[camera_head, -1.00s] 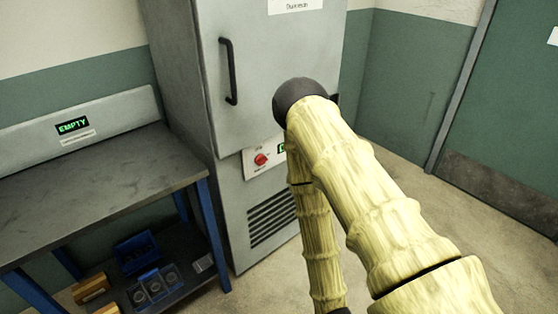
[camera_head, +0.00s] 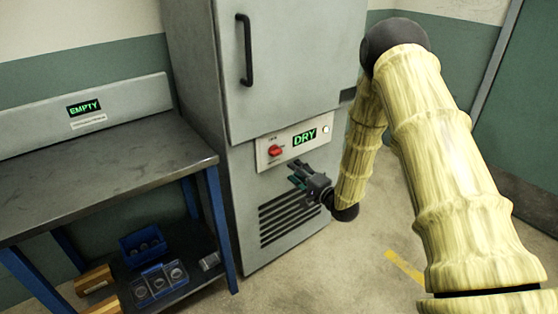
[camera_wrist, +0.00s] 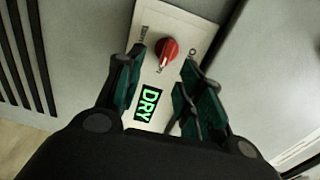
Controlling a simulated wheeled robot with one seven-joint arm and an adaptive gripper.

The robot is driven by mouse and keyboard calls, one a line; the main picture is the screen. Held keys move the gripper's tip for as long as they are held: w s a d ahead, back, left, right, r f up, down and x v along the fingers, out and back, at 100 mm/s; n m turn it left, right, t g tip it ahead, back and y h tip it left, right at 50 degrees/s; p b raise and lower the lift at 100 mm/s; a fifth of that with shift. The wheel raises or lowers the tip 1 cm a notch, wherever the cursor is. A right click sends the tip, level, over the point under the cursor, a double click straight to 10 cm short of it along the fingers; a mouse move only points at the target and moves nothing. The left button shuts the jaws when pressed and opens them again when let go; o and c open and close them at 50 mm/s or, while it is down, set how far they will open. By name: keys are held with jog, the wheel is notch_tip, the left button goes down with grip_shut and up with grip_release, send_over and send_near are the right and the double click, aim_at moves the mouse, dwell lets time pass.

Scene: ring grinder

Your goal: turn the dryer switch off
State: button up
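The dryer is the grey cabinet (camera_head: 285,75) with a black door handle. Its white control panel (camera_head: 263,160) carries a red rotary switch (camera_head: 275,151) and a green display (camera_head: 304,138) that reads DRY. My gripper (camera_head: 294,174) is just below the panel in the head view. In the wrist view, the red switch (camera_wrist: 168,50) lies ahead of and between the fingertips of my gripper (camera_wrist: 162,66). The fingers are apart, with nothing between them touching. The DRY display (camera_wrist: 147,103) shows between the fingers, nearer my palm. The switch's small labels are partly hidden or too small to read fully.
A metal workbench (camera_head: 100,180) with a green EMPTY display (camera_head: 84,107) stands left of the dryer. Its lower shelf holds blue bins (camera_head: 143,245) and wooden blocks. A vent grille (camera_head: 290,215) is below the panel. Open floor (camera_head: 350,270) lies to the right.

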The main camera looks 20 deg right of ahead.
aim_at(278, 154)
jog(key=x, duration=0.3)
jog(key=r+x, duration=0.1)
jog(key=x, duration=0.7)
jog(key=shift+w+d+r, duration=0.1)
jog(key=shift+w+r, duration=0.05)
jog(key=shift+r, duration=0.1)
jog(key=shift+c, duration=0.3)
grip_shut()
